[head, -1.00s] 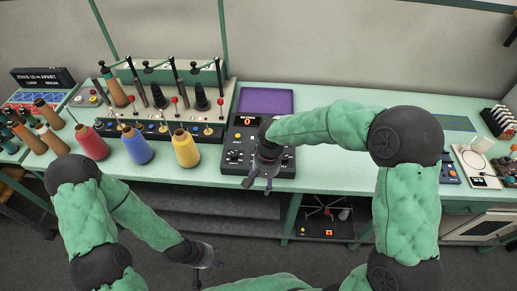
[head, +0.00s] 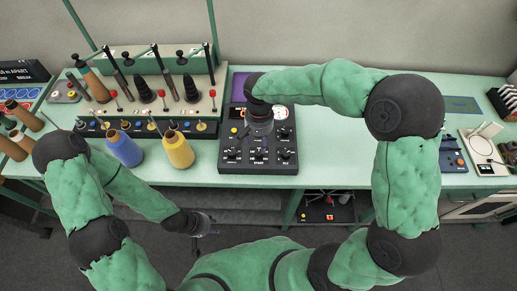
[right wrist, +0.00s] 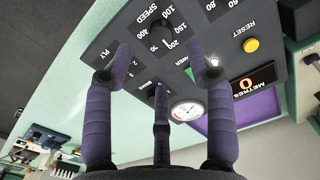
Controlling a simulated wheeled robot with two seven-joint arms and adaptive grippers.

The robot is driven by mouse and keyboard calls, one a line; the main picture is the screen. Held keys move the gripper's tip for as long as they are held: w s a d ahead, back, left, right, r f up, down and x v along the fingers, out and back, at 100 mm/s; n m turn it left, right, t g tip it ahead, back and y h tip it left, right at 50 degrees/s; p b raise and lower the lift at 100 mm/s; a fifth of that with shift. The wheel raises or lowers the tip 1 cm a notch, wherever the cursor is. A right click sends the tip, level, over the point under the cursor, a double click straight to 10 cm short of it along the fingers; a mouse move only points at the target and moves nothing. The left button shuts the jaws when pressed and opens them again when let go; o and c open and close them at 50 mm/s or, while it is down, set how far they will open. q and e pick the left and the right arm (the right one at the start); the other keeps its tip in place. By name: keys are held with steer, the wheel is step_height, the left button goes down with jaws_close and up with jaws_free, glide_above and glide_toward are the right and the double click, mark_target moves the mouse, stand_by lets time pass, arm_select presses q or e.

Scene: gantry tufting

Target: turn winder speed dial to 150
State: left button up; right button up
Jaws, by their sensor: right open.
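The winder's dark control panel (head: 230,165) lies on the bench in the middle of the head view. In the right wrist view, the black speed dial (right wrist: 165,27) is at the top, beside the word SPEED, with numbers around it. I cannot read its pointer setting. My right gripper (head: 259,122) hovers over the panel in the head view. In the right wrist view, its purple fingers (right wrist: 160,50) are spread and empty, with the dial beyond the tips. My left gripper (head: 203,222) hangs low before the bench; its fingers are too small to judge.
The panel also has a yellow button (right wrist: 251,45), a round gauge (right wrist: 186,111) and a red METRES display (right wrist: 248,84). Yellow (head: 178,150) and blue (head: 124,149) thread cones stand left of the panel. The bench right of the panel has free room.

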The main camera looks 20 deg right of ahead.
mark_target(259, 152)
step_height(259, 152, down, 7)
steer(key=shift+w+f+b, duration=0.1)
steer(key=shift+f+b, duration=0.05)
steer(key=shift+b, duration=0.35)
jaws_close()
